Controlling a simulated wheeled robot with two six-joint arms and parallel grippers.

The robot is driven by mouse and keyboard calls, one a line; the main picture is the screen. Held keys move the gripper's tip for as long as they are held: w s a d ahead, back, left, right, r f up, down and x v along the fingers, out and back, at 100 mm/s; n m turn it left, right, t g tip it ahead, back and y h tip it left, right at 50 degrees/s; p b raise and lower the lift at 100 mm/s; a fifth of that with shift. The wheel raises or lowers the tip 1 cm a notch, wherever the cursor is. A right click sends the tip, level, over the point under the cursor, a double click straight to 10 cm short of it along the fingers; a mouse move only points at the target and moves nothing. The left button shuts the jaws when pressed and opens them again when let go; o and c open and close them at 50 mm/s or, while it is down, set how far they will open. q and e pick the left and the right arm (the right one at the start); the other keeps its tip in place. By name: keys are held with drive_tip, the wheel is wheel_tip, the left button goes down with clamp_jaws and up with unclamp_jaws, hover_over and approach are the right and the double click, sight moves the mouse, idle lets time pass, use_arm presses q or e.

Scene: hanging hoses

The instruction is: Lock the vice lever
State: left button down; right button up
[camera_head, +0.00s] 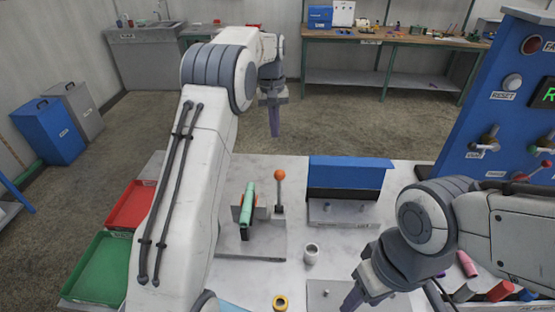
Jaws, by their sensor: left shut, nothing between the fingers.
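The vice (262,213) stands on a grey base plate on the table, and a green piece (249,203) sits upright at its jaws. The vice lever (280,190) stands nearly upright beside it, with an orange ball on top. My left gripper (274,122) is shut and empty, pointing down. In the picture it is above the lever, clearly apart from it. My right gripper (353,298) is low at the right of the table. Its fingertips run close to the bottom edge, and whether they are apart cannot be made out.
A red tray (131,206) and a green tray (100,270) lie at the left. A blue block fixture (346,177) stands right of the lever. A blue control panel (490,110) rises at the right.

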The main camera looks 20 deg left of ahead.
use_arm(q)
drive_tip(key=s+d+f+p, duration=0.2)
drive_tip(key=s+f+p, duration=0.1)
drive_tip(key=f, duration=0.5)
drive_tip(key=shift+s+d+f, duration=0.15)
drive_tip(key=shift+s, duration=0.2)
